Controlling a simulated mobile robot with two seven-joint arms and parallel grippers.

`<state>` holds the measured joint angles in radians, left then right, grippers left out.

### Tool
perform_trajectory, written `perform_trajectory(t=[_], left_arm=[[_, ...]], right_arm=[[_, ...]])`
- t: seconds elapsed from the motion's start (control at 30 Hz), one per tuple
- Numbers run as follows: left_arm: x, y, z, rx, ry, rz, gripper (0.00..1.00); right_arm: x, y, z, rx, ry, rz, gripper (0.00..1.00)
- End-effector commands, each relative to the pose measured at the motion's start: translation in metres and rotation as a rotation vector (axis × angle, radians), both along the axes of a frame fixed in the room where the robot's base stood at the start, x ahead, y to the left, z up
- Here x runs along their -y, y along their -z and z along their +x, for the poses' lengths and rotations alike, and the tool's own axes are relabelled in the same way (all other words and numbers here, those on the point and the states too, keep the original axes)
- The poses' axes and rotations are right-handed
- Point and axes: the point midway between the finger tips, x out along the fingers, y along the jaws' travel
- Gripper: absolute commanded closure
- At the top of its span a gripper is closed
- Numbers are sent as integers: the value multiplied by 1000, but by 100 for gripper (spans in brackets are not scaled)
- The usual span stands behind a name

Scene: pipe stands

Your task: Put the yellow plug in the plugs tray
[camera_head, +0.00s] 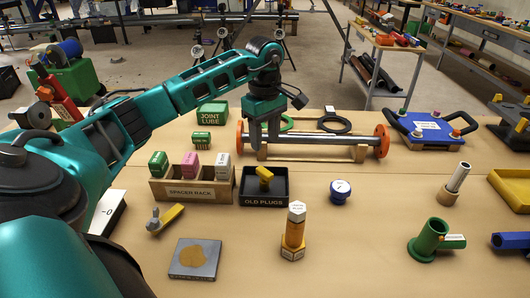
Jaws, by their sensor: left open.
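A yellow plug (264,174), T-shaped with a darker stem, stands inside the black tray (264,201) labelled OLD PLUGS. The lower end of the plug is hidden by the tray's front wall. My left gripper (264,143) points down just above and behind the plug in the picture, in front of the grey pipe. Its fingers are apart with nothing between them, and they look clear of the plug. My right gripper is out of view.
A wooden spacer rack (189,194) with several blocks stands left of the tray. A grey pipe (330,140) with orange flanges lies on a stand behind. The front right table is partly clear.

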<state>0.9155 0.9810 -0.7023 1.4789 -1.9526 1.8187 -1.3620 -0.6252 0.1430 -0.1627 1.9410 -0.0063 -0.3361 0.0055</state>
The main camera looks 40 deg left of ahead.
Motion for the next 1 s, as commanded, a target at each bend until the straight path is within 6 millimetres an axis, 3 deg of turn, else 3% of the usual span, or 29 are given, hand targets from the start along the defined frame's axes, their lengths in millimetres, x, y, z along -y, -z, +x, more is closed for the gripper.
perform_trajectory(t=[0.1, 0.23, 1.0], left_arm=[[0, -16, 1, 2, 0, 1, 53], [0, -24, 0, -1, 0, 0, 53], [0, -25, 0, 0, 0, 0, 53]], right_arm=[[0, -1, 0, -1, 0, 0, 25], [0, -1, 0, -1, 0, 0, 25], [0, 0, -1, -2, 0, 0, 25]])
